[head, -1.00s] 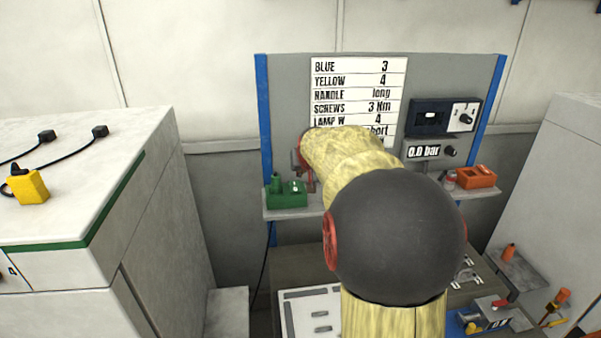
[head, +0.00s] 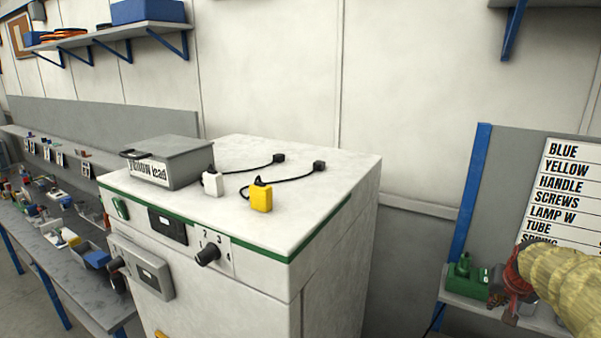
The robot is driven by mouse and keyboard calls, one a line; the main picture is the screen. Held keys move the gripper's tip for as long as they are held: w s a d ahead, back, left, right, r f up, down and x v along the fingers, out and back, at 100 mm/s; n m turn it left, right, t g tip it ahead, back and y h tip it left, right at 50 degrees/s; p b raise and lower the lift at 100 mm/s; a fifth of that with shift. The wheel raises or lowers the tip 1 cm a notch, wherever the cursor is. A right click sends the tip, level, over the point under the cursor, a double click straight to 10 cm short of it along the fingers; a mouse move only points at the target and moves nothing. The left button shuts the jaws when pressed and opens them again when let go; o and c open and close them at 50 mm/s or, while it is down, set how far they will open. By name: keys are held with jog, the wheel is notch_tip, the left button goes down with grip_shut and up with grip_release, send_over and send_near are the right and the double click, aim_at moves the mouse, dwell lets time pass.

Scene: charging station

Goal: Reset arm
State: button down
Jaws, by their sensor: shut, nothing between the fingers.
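My arm, in a pale yellow sleeve, enters from the right edge of the head view. My gripper (head: 510,312), dark red and grey, hangs at its end in front of the small shelf of the grey panel. It is shut and holds nothing. Its fingertips are small and partly hard to make out. A green device (head: 463,280) stands on the shelf just left of my gripper; I cannot tell whether they touch. The sign (head: 562,185) on the panel is partly hidden by my arm and cut off by the picture edge.
A white cabinet (head: 330,170) stands in the middle, with a grey box (head: 175,165), a white plug (head: 212,184), a yellow plug (head: 261,197) and black leads on top. A knob (head: 207,254) is on its front. A cluttered bench (head: 80,290) runs along the left.

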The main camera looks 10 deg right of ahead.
jog(key=s+a+f+n+y+b, duration=0.1)
jog(key=s+a, duration=0.5)
jog(key=a, duration=0.7)
jog(key=s+a+f+n+y+b, duration=0.1)
jog(key=s+a+f+n+b, duration=0.3)
jog(key=a, duration=0.9)
jog(key=s+a+f+n+y+b, duration=0.2)
jog(key=s+a+b, duration=0.3)
jog(key=a, duration=0.8)
jog(key=s+f+n, duration=0.1)
jog(key=s, duration=0.2)
jog(key=shift+a, duration=0.35)
